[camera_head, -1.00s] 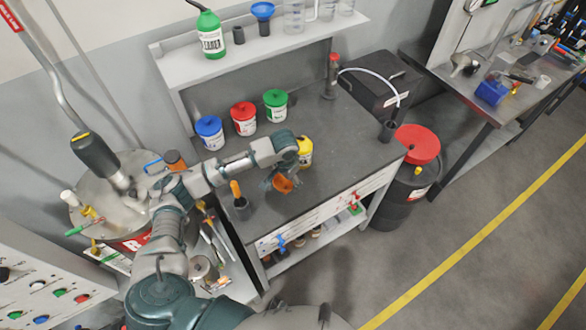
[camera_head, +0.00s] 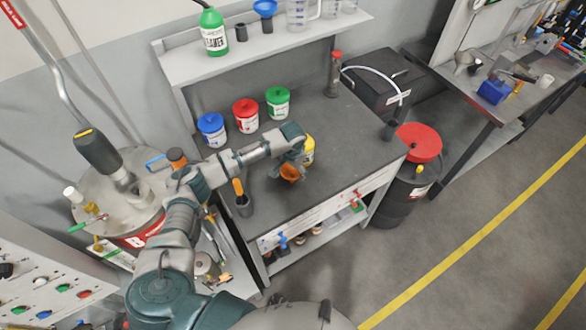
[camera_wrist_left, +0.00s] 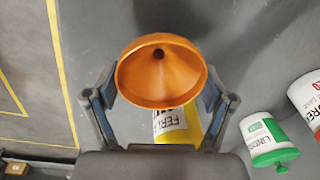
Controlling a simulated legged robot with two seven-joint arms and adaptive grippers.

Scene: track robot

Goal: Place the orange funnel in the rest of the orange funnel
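The orange funnel (camera_head: 290,172) is between the fingers of my left gripper (camera_head: 288,168), above the dark workbench top and just in front of the yellow can (camera_head: 308,150). In the left wrist view the funnel (camera_wrist_left: 162,75) shows its wide mouth towards the camera. The two fingers lie against its sides, and its spout is hidden. A small dark empty cylinder (camera_head: 241,32) stands on the upper shelf, beside a similar one holding a blue funnel (camera_head: 265,8). It looks like the rest, but no label shows. My right gripper is not in view.
Blue-, red- and green-lidded cans (camera_head: 246,115) stand at the back of the bench (camera_head: 345,130). A dark holder with an orange-handled tool (camera_head: 240,190) stands at the left. A green cleaner bottle (camera_head: 213,32) is on the shelf. The bench's right middle is clear.

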